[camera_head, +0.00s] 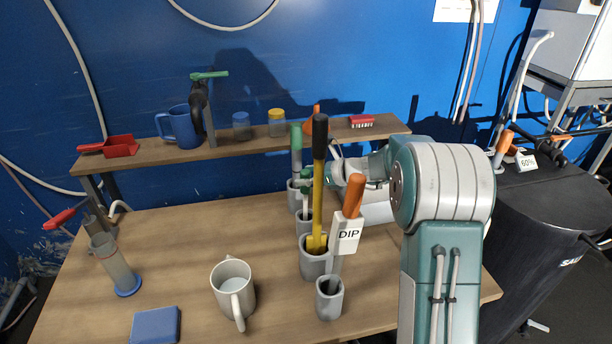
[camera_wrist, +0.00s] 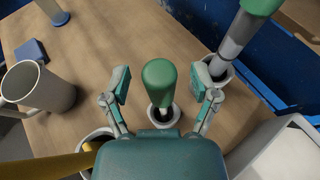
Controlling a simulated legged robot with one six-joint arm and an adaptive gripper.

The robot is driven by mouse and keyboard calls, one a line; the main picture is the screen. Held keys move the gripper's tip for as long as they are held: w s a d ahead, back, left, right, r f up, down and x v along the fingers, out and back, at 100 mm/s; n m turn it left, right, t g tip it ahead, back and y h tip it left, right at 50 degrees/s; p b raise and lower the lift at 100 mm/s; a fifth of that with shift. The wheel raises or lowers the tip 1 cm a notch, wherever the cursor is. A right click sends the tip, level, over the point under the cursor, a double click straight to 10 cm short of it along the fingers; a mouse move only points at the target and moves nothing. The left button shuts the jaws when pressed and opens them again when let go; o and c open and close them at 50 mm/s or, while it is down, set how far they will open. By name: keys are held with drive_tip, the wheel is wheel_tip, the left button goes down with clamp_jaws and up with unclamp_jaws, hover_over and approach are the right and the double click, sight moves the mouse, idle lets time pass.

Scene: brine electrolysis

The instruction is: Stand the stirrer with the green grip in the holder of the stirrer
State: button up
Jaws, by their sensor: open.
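A tool with a rounded green grip (camera_wrist: 160,80), seemingly the stirrer, stands in a small grey holder (camera_wrist: 163,118) in the wrist view. My gripper (camera_wrist: 162,92) is open, with one finger on each side of this grip and a visible gap to both. In the head view my gripper (camera_head: 311,184) is at the second holder from the back (camera_head: 304,222), partly hidden by a black-and-yellow tool. A second, taller green-gripped tool (camera_head: 296,138) stands in the rearmost holder (camera_head: 293,198); it also shows at the right of the wrist view (camera_wrist: 240,35).
The black-and-yellow tool (camera_head: 319,140) and an orange-gripped tool labelled DIP (camera_head: 354,195) stand in nearer holders. A white mug (camera_head: 232,285), blue block (camera_head: 155,325) and clear cylinder (camera_head: 115,265) are on the left. A shelf (camera_head: 240,150) runs behind. The table's middle left is clear.

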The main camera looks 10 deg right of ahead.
drive_tip(key=v, duration=1.2)
idle(0.6)
